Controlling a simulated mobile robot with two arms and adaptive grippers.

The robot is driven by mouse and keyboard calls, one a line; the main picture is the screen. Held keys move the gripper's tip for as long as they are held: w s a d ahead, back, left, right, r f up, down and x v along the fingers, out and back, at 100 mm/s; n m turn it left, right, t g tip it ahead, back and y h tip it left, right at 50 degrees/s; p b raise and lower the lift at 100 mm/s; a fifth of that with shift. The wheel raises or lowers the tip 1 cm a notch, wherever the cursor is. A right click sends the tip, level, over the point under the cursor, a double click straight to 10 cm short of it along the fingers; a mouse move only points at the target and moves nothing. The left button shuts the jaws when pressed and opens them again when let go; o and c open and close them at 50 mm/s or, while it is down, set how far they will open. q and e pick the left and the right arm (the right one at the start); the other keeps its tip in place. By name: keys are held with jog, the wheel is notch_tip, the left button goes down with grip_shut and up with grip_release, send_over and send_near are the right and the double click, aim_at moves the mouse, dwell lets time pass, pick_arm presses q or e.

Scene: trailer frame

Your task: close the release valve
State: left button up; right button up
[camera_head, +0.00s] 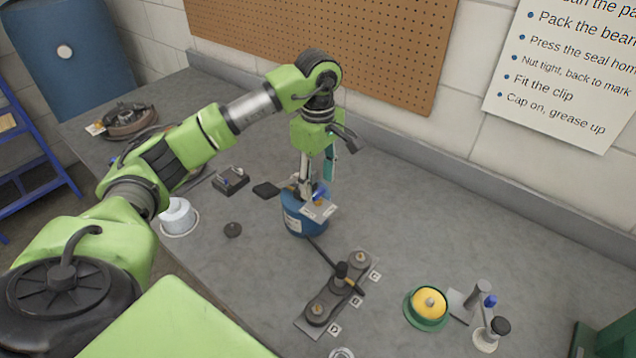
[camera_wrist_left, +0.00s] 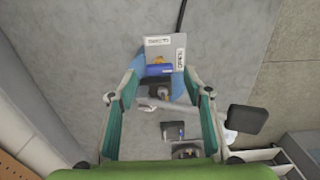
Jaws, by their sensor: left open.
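A blue round unit (camera_head: 292,222) stands on the bench, with a pale label on its side. A grey plate (camera_head: 320,208) with small labels sits on it, beside a blue knob (camera_head: 320,194) and a small orange part. I cannot tell for sure which part is the release valve. My left gripper (camera_head: 314,186) points down over the unit, open. In the left wrist view its teal fingers stand apart on either side of the blue knob (camera_wrist_left: 159,70), with the labelled plate (camera_wrist_left: 160,50) just beyond. Contact cannot be made out. My right gripper is not in view.
A dark hose runs from the unit to a lever block (camera_head: 338,288) with lettered tags. A yellow and green round part (camera_head: 428,303) and small bench items stand at right. A black flat piece (camera_head: 266,190) and a white cup (camera_head: 178,216) lie left. The pegboard wall (camera_head: 340,40) is behind.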

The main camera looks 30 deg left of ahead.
aim_at(318, 195)
pick_arm(q)
jog(key=shift+f, duration=1.15)
jog(key=c, duration=1.1)
jog(key=n+b, duration=0.1)
jog(key=n, duration=0.3)
jog(key=shift+b, duration=0.3)
jog(key=n+b, duration=0.1)
jog(key=n, duration=0.3)
jog(key=shift+n, duration=0.3)
jog(key=n+b, duration=0.1)
jog(key=n, duration=0.3)
jog(key=shift+n, duration=2.5)
